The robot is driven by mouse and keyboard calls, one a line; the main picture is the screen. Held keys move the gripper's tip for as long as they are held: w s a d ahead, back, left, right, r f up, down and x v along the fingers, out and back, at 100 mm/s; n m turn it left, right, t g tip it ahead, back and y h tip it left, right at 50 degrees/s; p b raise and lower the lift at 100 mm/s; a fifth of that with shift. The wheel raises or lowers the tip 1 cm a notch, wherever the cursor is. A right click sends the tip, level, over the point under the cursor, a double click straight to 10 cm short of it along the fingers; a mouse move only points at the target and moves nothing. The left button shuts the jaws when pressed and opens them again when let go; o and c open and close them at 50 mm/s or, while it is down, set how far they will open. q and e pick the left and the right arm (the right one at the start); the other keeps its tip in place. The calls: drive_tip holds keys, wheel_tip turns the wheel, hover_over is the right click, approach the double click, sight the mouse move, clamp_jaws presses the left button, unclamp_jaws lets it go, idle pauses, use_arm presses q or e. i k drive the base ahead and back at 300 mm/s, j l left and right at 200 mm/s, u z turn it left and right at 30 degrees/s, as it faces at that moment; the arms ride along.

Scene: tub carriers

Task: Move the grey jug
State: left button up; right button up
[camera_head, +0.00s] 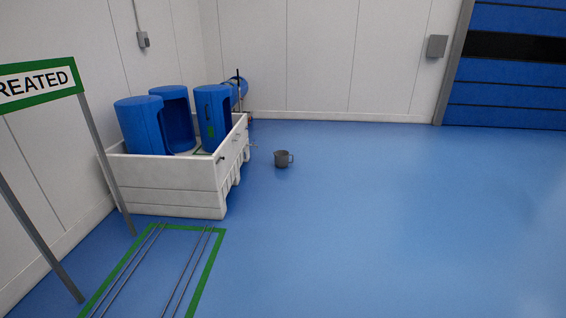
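The grey jug (281,160) stands upright on the blue floor, a little to the right of the white tub, with its handle toward the right. It is small and far off, and nothing touches it that I can see. Neither of my grippers shows in the head view.
A white tub (165,183) with blue drum-like shells (139,126) stands against the left wall. A signpost (106,165) and a green-bordered floor marking with rails (215,255) are in front of it. A blue door (510,65) is at back right. Open floor (400,230) lies centre and right.

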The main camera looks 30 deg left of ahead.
sight(284, 160)
drive_tip(key=i+j+u, duration=0.4)
drive_tip(key=i, duration=0.8)
drive_tip(key=i+j+u, duration=0.15)
drive_tip(key=i+u, duration=0.3)
drive_tip(key=i, duration=3.85)
